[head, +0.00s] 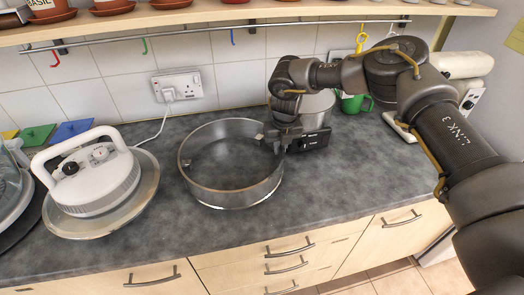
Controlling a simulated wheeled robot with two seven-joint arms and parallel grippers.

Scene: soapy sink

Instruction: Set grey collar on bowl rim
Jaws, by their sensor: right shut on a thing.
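The grey collar (205,187) is a wide, open metal ring at the middle of the dark counter, lying about level. Counter-like grey shows through its open centre. I cannot tell whether its underside touches the counter or is slightly above it. My right gripper (268,138) is shut on the collar's right rim, reaching in from the right. A clear, rounded glass-like vessel (8,190) is cut off at the left edge; I cannot tell whether it is the bowl. A silver, bowl-like vessel (318,108) stands behind my right gripper, partly hidden by it. My left gripper is out of view.
A white lid-like appliance (98,180) with a handle and dials sits on a wide disc left of the collar. A socket (178,85) with a plugged-in cord is behind. A green mug (352,103) stands back right. Counter in front of the collar is clear.

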